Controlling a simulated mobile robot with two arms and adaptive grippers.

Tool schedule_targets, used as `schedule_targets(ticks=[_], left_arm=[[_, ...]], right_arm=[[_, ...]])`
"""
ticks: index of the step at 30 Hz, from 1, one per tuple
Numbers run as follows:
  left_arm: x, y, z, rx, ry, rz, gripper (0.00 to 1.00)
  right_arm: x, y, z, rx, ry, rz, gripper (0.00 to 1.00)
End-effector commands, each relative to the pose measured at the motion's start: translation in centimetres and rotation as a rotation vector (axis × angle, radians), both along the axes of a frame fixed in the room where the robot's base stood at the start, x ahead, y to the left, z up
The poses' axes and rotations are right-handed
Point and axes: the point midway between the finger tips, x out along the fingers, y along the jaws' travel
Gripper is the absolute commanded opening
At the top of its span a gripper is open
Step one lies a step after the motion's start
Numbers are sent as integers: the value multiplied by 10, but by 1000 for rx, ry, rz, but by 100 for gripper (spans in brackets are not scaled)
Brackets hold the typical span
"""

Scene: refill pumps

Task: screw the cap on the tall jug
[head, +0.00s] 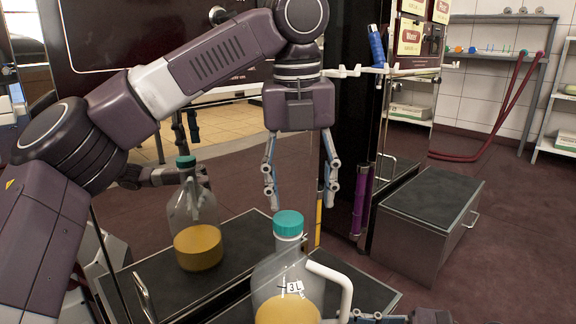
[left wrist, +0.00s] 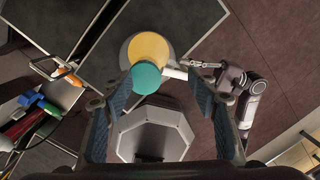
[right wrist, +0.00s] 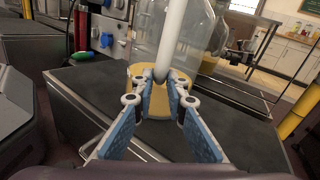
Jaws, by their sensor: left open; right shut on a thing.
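The tall jug (head: 270,272) is clear, with yellow liquid, a "3L" label and a white handle (head: 345,290). It stands at the lower middle of the head view. The teal cap (head: 288,223) sits on its neck; I cannot tell how tight. My left gripper (head: 301,203) is open and empty, pointing down, its fingertips a little above the cap. In the left wrist view the cap (left wrist: 146,77) shows between the spread fingers. My right gripper (right wrist: 160,78) is shut on the white handle (right wrist: 172,35). The jug's yellow lower part (right wrist: 215,85) shows behind it.
A shiny panel behind seems to mirror the jug (head: 198,248). The jug stands on a dark-topped metal step (head: 375,290); another metal step (head: 430,222) stands to the right. Purple and yellow tubes stand behind my left gripper. A blue nozzle (head: 377,45) hangs above.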

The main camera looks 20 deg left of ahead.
Motion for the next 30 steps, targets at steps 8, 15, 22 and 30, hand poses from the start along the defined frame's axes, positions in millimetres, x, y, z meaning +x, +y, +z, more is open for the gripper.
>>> schedule_targets(ticks=[8,15,22,30], left_arm=[[-2,3,7,-26,31,538,54],[-4,6,14,-45,51,1002,54],[-6,8,21,-61,65,1451,54],[-9,11,29,-81,71,1978,54]], right_arm=[[2,-1,0,-1,-4,-6,0],[2,-1,0,0,-4,-6,0],[2,-1,0,0,-4,-6,0],[2,-1,1,0,-4,-6,0]])
